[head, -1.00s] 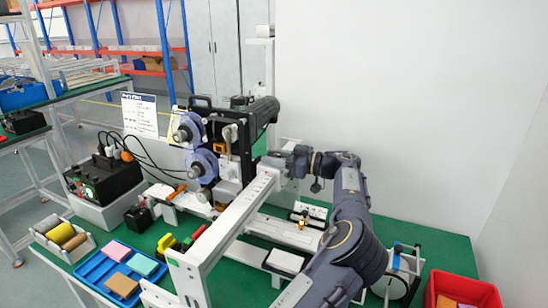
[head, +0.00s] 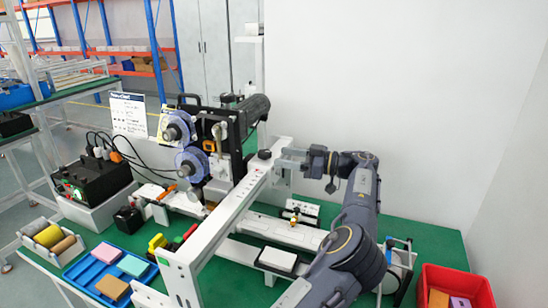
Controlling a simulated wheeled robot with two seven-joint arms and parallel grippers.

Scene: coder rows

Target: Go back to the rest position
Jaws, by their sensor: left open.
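My left arm rises from the bottom middle, bends at the right and reaches back left. Its left gripper (head: 288,160) is at the upper end of the white frame (head: 225,205) of the coder machine (head: 215,140). The gripper is open and small in view; I see nothing held in it. I cannot tell whether it touches the frame. My right gripper is not in view.
A blue tray (head: 128,262) with coloured blocks and a box of rolls (head: 50,240) stand at the lower left. A black power box (head: 95,180) stands behind them. A red bin (head: 455,285) is at the lower right. A white wall rises behind.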

